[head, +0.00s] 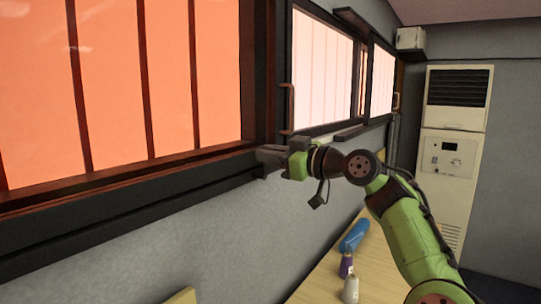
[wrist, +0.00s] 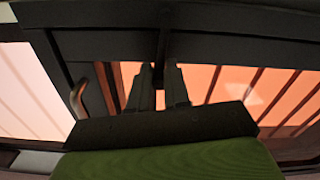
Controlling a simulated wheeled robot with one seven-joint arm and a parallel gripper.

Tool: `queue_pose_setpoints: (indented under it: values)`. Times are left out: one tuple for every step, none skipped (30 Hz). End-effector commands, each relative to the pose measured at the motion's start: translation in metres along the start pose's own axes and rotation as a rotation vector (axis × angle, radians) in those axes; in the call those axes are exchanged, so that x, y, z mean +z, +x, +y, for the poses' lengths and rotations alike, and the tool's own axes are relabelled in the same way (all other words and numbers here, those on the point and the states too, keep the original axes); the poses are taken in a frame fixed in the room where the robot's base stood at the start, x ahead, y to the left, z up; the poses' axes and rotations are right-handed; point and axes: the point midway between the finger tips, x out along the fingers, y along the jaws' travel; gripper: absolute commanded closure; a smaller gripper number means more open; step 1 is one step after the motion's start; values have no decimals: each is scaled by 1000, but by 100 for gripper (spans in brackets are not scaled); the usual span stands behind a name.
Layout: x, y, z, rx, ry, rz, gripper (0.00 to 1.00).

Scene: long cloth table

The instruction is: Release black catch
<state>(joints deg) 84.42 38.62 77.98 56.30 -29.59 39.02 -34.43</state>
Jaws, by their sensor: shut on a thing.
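My gripper (head: 266,158) is at the dark window frame (head: 180,176), by its lower right corner in the head view. In the wrist view its two fingers (wrist: 159,76) point away from the camera and are closed on a narrow black upright piece (wrist: 163,50), which looks like the black catch. The catch stands against the dark frame, with orange-lit panes behind it. Its lower part is hidden between the fingers. In the head view I cannot make the catch out apart from the gripper and frame.
A second window (head: 322,75) with a curved handle (head: 288,108) is further right; a handle (wrist: 78,97) shows left in the wrist view. Below, a table (head: 325,268) holds a blue object (head: 354,236), a purple bottle (head: 346,265) and a whitish bottle (head: 351,289). A tall white unit (head: 448,150) stands beyond.

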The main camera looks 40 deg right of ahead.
Motion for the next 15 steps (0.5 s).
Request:
queue_pose_setpoints:
  values:
    - [2, -1, 1, 7, -15, -1, 100]
    - [2, -1, 0, 7, -27, -1, 100]
    - [2, -1, -1, 7, -44, -1, 100]
    - [2, -1, -1, 7, -59, -1, 100]
    - [2, -1, -2, 8, -76, -1, 100]
    - [1, -1, -4, 8, -104, -1, 100]
    - [1, -1, -5, 9, -125, -1, 100]
    - [1, -1, -6, 8, -148, -1, 100]
    - [1, -1, -8, 9, -179, -1, 100]
    - [1, -1, -9, 8, -206, 0, 100]
    - [1, -1, -11, 9, -232, -1, 100]
    - [0, -1, -13, 9, -269, 0, 100]
    - [0, -1, -14, 10, -298, -1, 100]
    - [0, -1, -16, 8, -327, 0, 100]
    - [1, -1, -18, 9, -364, 0, 100]
